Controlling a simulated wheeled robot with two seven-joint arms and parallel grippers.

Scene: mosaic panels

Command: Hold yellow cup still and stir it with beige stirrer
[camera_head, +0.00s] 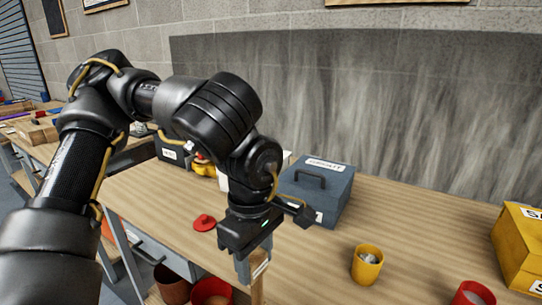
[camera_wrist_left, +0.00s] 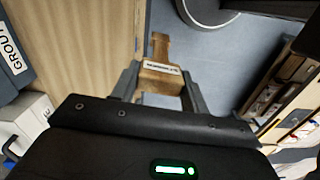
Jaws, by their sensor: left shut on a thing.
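The yellow cup (camera_head: 366,266) stands upright on the wooden table near its front, with grey material inside. My left gripper (camera_head: 250,269) points down at the table's front edge, left of the cup and apart from it. It is shut on a tan wooden piece, which looks like the beige stirrer (camera_head: 257,290). In the left wrist view the stirrer (camera_wrist_left: 160,53) sits between the fingers (camera_wrist_left: 160,84) and carries a white label too small to read. My right gripper is not in view.
A blue-grey toolbox (camera_head: 322,192) stands behind the gripper. A red lidlike object (camera_head: 204,222) lies to its left. A red cup (camera_head: 474,292) and a yellow labelled box (camera_head: 520,250) are at the right. Red and brown containers (camera_head: 211,291) sit below the table's front edge.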

